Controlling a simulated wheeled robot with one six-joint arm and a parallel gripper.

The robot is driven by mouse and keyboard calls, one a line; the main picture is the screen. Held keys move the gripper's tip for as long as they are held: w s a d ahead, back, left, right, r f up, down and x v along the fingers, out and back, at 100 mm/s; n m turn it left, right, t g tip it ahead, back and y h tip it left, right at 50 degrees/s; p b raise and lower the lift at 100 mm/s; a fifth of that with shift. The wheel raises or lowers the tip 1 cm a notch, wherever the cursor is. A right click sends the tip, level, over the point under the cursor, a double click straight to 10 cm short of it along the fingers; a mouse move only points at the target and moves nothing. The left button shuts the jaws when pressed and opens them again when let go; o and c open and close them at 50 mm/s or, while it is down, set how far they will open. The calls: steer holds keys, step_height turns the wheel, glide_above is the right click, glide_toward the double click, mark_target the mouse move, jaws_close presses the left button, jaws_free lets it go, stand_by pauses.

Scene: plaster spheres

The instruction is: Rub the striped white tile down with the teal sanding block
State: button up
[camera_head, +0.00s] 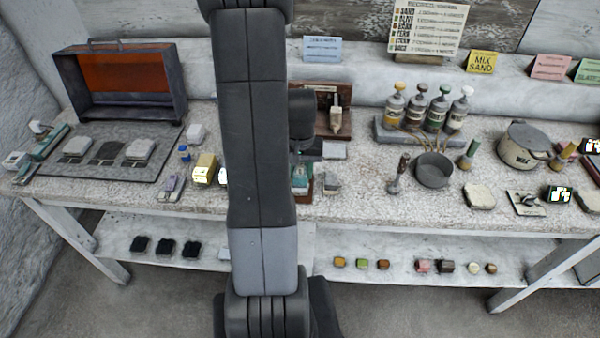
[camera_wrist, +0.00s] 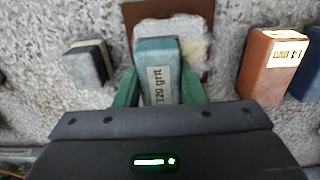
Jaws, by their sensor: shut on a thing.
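My gripper (camera_wrist: 160,92) is shut on the teal sanding block (camera_wrist: 156,58), which is labelled "120 grit", with its green fingers on both sides. In the wrist view the block is over or just in front of a brown board (camera_wrist: 204,12). A pale, rough-edged piece (camera_wrist: 194,52) shows behind the block on that board; most of it is hidden. I cannot make out stripes on it or tell whether the block touches it. In the head view, a small teal shape (camera_head: 300,177) shows beside my arm, low on the worktop; I cannot separate block from fingers there.
An orange block (camera_wrist: 268,66) stands right of my gripper and a dark block with a cream band (camera_wrist: 87,62) left. On the worktop (camera_head: 120,195) are a dark mat with tiles (camera_head: 60,168), a bottle rack (camera_head: 385,133), a grey bowl (camera_head: 433,172) and a lidded pot (camera_head: 520,152).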

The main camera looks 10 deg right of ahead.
steer(key=shift+w+d, duration=0.1)
steer(key=shift+w, duration=0.35)
steer(key=shift+s+a+r+p, duration=0.2)
steer(key=shift+s+r, duration=0.15)
steer(key=shift+s, duration=0.2)
steer(key=shift+s+a+r+p, duration=0.1)
steer(key=shift+s+r+p, duration=0.05)
steer(key=shift+s+r, duration=0.3)
steer(key=shift+f, duration=0.15)
steer(key=shift+f+b, duration=0.7)
steer(key=shift+s, duration=0.1)
